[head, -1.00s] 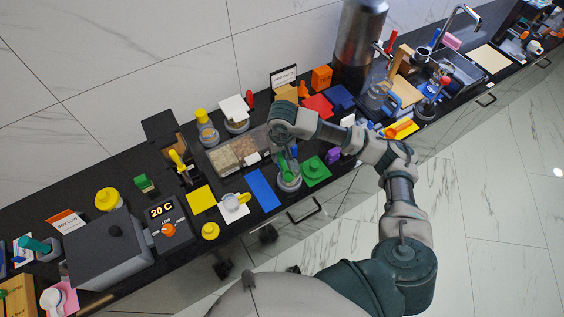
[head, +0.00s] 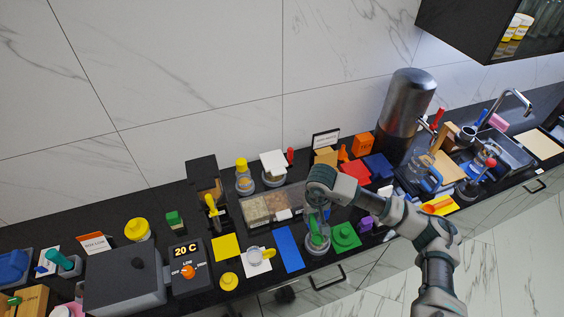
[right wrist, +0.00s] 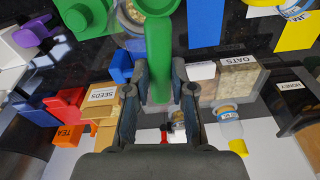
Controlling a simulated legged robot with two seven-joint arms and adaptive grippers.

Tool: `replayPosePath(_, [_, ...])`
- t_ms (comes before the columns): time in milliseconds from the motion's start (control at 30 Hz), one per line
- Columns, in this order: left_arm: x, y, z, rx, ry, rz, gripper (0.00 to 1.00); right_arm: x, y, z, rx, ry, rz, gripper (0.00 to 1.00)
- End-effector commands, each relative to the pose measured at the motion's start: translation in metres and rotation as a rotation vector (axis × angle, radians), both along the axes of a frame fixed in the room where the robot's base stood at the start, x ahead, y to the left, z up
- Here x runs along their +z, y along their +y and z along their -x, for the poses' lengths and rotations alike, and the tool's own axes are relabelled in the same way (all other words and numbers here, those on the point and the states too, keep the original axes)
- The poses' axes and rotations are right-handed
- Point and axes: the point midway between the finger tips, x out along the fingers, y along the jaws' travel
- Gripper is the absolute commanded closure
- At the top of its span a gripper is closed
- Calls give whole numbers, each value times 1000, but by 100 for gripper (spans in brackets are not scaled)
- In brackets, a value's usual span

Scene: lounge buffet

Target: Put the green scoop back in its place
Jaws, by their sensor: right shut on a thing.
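The green scoop (head: 316,233) is upright at the round clear jar (head: 318,247) at the counter's front edge. Its lower end appears inside the jar or just over it; I cannot tell how deep. My right gripper (head: 318,212) is above the jar and shut on the scoop. In the right wrist view the scoop's long green handle (right wrist: 159,45) runs between the two fingers of my right gripper (right wrist: 159,92). The jar's rim shows at the top there, partly hidden by the handle. My left gripper is out of view.
A green lid (head: 345,236) lies right of the jar and a blue mat (head: 289,249) left of it. Behind are bins of oats and seeds (head: 257,210). A grey box (head: 124,277) stands at the left.

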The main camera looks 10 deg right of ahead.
Motion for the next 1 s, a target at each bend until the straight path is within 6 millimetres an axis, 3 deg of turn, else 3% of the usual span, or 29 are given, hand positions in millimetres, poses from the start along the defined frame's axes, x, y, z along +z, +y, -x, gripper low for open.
replayPosePath(167, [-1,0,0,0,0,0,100,-1,1,0,-21,2,-1,100])
replayPosePath(333, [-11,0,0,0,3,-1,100,-7,9,-4,-218,12,-3,100])
replayPosePath(800, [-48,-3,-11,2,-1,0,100,-27,50,-18,-1355,63,-48,100])
replayPosePath(1000, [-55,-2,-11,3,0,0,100,-30,61,-21,-1680,69,-73,100])
